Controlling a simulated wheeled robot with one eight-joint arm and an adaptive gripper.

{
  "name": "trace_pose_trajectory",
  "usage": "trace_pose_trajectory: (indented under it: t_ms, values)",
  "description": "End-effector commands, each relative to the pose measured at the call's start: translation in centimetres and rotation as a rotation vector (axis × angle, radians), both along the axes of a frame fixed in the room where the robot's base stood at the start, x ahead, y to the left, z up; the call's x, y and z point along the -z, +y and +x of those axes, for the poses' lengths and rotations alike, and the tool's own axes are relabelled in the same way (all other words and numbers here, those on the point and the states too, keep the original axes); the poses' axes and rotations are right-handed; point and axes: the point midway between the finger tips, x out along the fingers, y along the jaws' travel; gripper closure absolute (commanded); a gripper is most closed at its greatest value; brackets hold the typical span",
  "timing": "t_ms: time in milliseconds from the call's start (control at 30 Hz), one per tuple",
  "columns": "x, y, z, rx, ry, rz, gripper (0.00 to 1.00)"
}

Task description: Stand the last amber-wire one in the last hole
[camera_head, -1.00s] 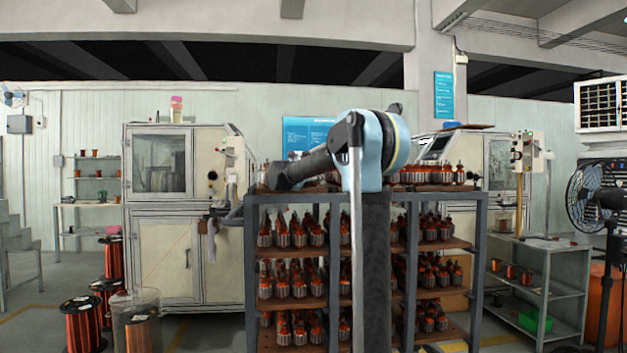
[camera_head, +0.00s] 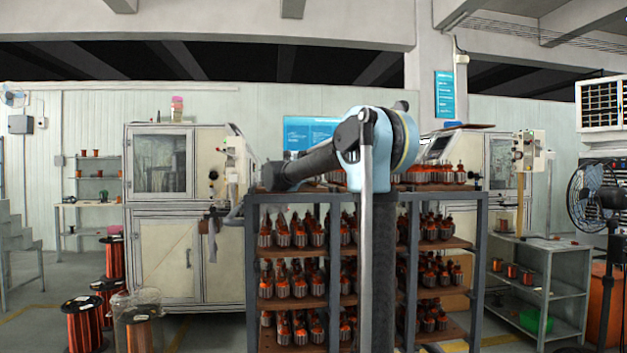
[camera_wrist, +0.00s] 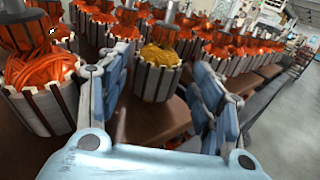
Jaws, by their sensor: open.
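In the wrist view, an amber-wire armature (camera_wrist: 160,57) stands upright among orange-red wound ones, its yellow-gold winding showing above pale slotted sides. My gripper (camera_wrist: 162,78) is open, with one finger on each side of this armature's near side. Nothing is held between the fingers, and I cannot tell whether either one touches it. A large red-wound armature (camera_wrist: 42,85) stands close to the left finger. Several red-wound armatures (camera_wrist: 228,50) stand in rows behind and to the right. I cannot make out an empty hole. In the head view my arm hides the gripper.
A grey rack (camera_head: 333,270) holds several armatures on brown shelves, with more on its top. Bare brown board (camera_wrist: 150,118) shows between the fingers. A winding machine (camera_head: 165,220) stands to the left, a fan (camera_head: 592,190) and grey shelf table (camera_head: 545,265) to the right.

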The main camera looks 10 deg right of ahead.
Motion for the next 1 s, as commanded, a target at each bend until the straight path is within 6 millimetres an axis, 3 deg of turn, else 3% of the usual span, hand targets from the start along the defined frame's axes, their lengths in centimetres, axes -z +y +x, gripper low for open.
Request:
trace_pose_trajectory:
  t_ms: [100, 400, 1000]
  values:
    - [0.0, 2.0, -1.8, -0.010, 0.000, 0.000, 0.28]
    - [0.0, 4.8, -5.5, -0.006, 0.000, 0.000, 0.28]
    - [0.0, 5.5, -6.6, -0.002, 0.000, 0.000, 0.28]
